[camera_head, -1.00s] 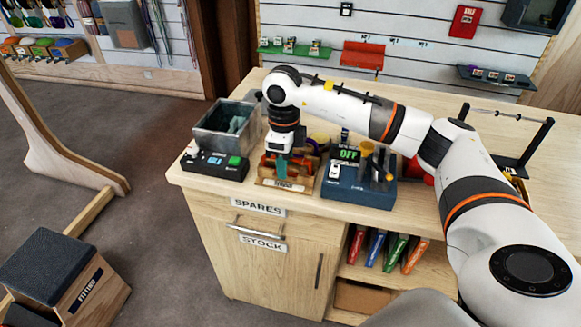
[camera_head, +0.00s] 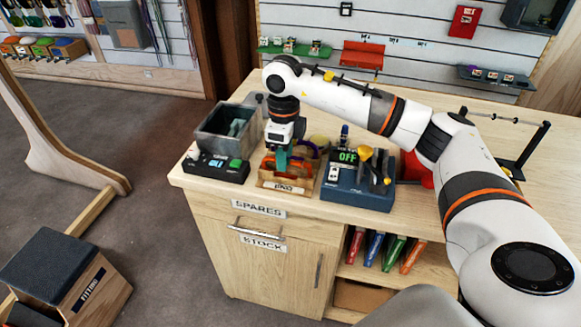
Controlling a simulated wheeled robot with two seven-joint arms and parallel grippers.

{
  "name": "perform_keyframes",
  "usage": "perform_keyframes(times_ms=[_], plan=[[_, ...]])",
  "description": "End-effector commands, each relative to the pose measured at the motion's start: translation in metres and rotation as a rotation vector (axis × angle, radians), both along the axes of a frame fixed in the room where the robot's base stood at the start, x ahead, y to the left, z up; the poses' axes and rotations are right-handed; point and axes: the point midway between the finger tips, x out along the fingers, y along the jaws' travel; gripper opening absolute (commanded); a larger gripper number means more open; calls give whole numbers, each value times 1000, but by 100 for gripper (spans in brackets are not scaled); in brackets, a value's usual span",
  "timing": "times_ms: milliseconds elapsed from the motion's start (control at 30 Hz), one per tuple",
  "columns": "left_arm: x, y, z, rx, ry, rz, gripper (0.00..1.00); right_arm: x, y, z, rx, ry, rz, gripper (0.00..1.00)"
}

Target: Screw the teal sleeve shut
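The teal sleeve (camera_head: 282,160) shows as a small teal patch just under my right gripper (camera_head: 282,150), above a wooden holder (camera_head: 283,186) with orange-brown pieces on the counter. My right gripper points straight down at the sleeve, and its fingers are at or around it. The fingertips are too small and hidden to show whether they are closed on it. The thread of the sleeve is also too small to make out. My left gripper is not in view.
A blue unit reading OFF (camera_head: 357,186), with yellow-handled tools, stands close on the right.

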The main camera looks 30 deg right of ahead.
Motion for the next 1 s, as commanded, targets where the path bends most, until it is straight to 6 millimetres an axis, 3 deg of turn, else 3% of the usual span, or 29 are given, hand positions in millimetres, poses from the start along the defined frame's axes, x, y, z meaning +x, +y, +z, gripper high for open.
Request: perform_keyframes(times_ms=[1000], plan=[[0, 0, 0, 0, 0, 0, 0, -10, 11, -1, 0, 1, 0, 40]])
